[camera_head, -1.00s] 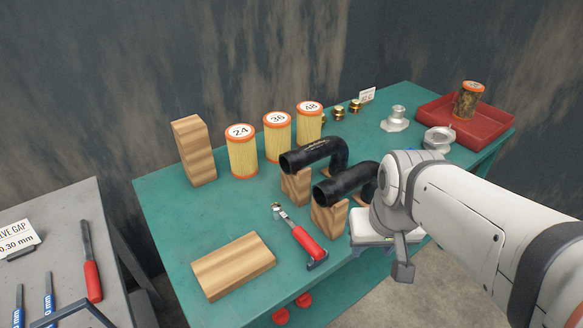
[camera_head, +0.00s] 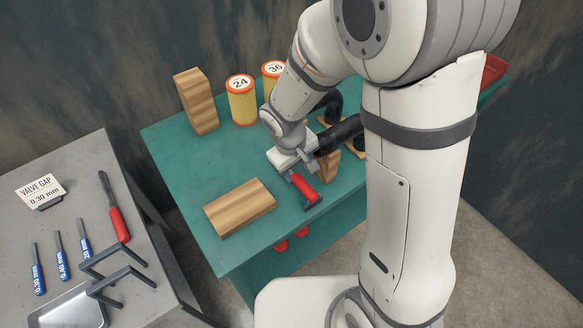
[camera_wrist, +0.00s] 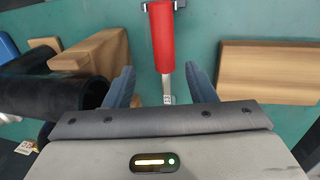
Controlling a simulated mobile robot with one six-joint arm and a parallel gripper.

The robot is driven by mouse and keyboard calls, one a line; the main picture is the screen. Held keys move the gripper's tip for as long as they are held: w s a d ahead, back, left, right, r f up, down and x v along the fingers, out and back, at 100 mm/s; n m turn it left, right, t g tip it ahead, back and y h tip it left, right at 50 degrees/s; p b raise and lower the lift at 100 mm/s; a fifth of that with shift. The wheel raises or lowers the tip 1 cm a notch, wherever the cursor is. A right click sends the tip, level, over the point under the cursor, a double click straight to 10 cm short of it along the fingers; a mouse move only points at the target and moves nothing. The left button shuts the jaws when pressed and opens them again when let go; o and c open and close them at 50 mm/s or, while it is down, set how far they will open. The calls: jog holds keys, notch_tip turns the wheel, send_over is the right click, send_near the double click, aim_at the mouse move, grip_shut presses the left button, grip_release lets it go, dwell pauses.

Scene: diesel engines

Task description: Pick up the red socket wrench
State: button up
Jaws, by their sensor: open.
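The red socket wrench (camera_head: 306,188) lies on the green bench, between a flat wooden block and the black hoses. In the wrist view its red handle (camera_wrist: 162,38) runs away from me and its metal shaft points back between my fingers. My gripper (camera_wrist: 160,88) is open and empty, its two blue-grey fingers on either side of the shaft. In the head view my gripper (camera_head: 288,166) is above the wrench's far end, which it hides. I cannot tell the height of the fingers over the bench.
A flat wooden block (camera_head: 240,207) lies left of the wrench. A black hose (camera_wrist: 50,92) on a wooden support is close to my left finger. Filter canisters (camera_head: 241,100) and an upright wooden block (camera_head: 196,102) stand behind. Another red-handled tool (camera_head: 118,222) lies on the grey table.

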aim_at(299, 180)
jog(key=shift+w+d+f, duration=0.1)
jog(key=shift+w+f, duration=0.05)
jog(key=shift+f, duration=1.15)
jog(key=shift+w+d+f, duration=0.1)
jog(key=shift+f, duration=1.15)
jog(key=shift+w+d+f, duration=0.1)
jog(key=shift+w+f, duration=0.05)
jog(key=shift+f, duration=1.15)
jog(key=shift+c, duration=0.2)
grip_shut()
